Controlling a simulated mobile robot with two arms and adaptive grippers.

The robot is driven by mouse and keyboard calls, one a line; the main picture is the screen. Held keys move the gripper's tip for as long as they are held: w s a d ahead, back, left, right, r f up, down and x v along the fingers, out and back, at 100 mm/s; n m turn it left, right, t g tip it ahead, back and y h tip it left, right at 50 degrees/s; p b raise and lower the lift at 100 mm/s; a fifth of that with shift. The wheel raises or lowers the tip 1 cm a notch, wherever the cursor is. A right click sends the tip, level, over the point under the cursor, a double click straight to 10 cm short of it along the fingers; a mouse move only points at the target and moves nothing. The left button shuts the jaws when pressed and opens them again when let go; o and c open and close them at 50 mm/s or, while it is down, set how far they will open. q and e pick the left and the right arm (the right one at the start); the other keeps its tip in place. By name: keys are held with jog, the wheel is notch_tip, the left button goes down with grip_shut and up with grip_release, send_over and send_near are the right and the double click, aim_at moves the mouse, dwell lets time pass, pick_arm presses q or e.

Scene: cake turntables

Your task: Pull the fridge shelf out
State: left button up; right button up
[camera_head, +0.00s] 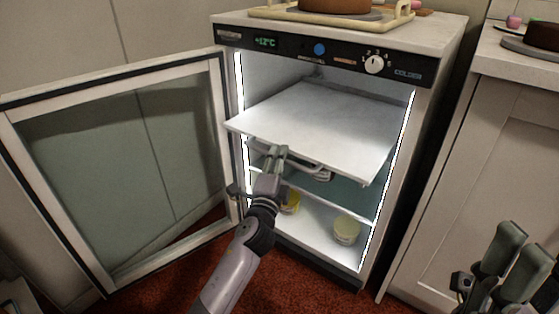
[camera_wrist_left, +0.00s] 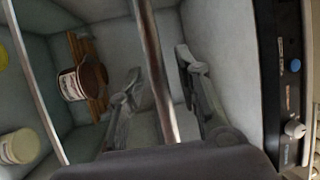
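The white fridge shelf (camera_head: 325,120) is the upper one in the open fridge. Its front edge juts out past the fridge opening. My left gripper (camera_head: 267,152) is at the left part of that front edge, by the handle. In the left wrist view its two fingers (camera_wrist_left: 158,75) stand apart on either side of a long grey bar or edge (camera_wrist_left: 152,50), with gaps visible. My right gripper (camera_head: 513,262) is at the lower right, away from the fridge, its fingers apart and empty.
The glass fridge door (camera_head: 105,165) stands open to the left. Jars (camera_head: 346,229) sit on the fridge floor below. A tray (camera_head: 330,20) with a cake (camera_head: 335,5) is on top. A cabinet (camera_head: 485,170) stands at right. Red carpet lies in front.

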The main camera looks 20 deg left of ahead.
pick_arm(q)
jog(key=shift+w, duration=0.2)
jog(key=shift+r, duration=0.1)
jog(key=shift+c, duration=0.5)
grip_shut()
